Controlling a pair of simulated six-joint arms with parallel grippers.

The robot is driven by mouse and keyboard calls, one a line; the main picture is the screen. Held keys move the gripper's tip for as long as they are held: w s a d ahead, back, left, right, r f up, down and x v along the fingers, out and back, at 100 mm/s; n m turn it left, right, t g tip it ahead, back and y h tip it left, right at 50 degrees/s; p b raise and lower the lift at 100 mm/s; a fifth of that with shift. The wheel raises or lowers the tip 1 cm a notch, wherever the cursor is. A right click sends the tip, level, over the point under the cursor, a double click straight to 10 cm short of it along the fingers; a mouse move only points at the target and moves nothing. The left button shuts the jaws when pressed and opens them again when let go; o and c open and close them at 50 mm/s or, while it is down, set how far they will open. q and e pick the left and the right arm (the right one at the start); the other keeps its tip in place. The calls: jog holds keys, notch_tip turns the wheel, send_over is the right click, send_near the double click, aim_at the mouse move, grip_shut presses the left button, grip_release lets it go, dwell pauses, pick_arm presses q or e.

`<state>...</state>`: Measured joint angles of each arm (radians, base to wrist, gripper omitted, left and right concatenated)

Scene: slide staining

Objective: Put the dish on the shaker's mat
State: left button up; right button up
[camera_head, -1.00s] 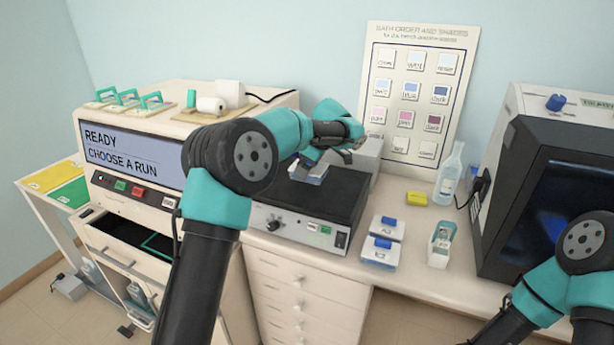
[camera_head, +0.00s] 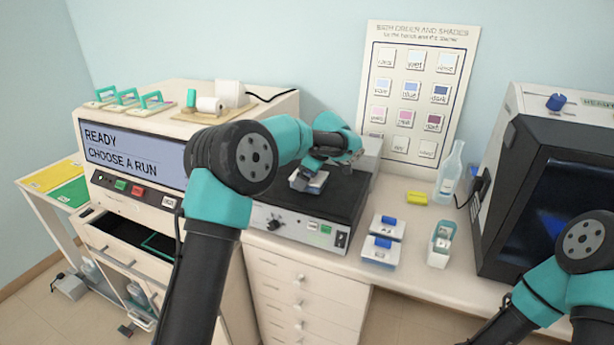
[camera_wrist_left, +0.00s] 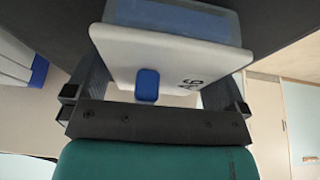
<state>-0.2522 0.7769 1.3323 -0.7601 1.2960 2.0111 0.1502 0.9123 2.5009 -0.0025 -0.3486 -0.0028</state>
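The dish (camera_head: 309,184) is a white, tray-like piece with a clear bluish body and a blue tab. It is at the left part of the shaker's black mat (camera_head: 338,205), on it or just above it; I cannot tell if they touch. My left gripper (camera_head: 318,172) is at the dish, its fingers partly hidden by the wrist. In the left wrist view the dish (camera_wrist_left: 165,60) sits between the two fingers (camera_wrist_left: 158,85), which close on its sides. My right arm shows at the lower right, its gripper out of view.
Two similar blue-tabbed dishes (camera_head: 381,250) stand right of the shaker (camera_head: 300,228). The stainer (camera_head: 130,150) stands left, a dark-fronted machine (camera_head: 550,190) at right.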

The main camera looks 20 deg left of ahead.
pick_arm(q)
jog(key=v, duration=1.2)
jog(key=shift+r, duration=0.15)
dwell(1.2)
